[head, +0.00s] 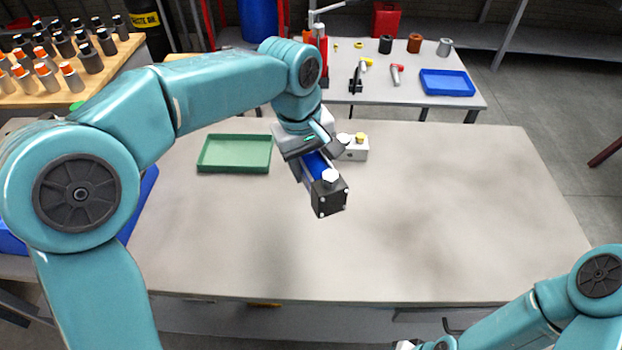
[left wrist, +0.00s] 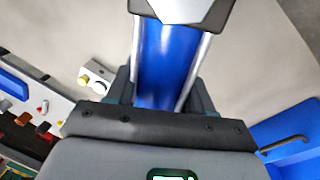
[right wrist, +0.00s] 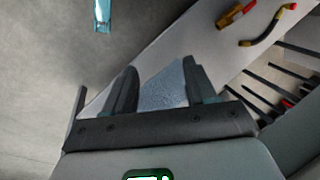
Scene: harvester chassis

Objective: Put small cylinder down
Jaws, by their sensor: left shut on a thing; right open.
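The small cylinder (head: 318,166) has a blue body, black end blocks and a white fitting. My left gripper (head: 312,155) is shut around its blue body and holds it over the grey table (head: 430,220). In the left wrist view the cylinder (left wrist: 167,60) runs between the fingers of my left gripper (left wrist: 165,95), with a silver rod along each side. How far it is above the table cannot be told. My right gripper (right wrist: 160,85) is open and empty in the right wrist view. In the head view it is mostly cut off at the bottom right.
A green tray (head: 235,170) lies left of the cylinder. A white box with buttons (head: 355,150) sits just behind it. A back table (head: 410,92) holds a blue tray (head: 446,95) and tools. The table's middle and right are clear.

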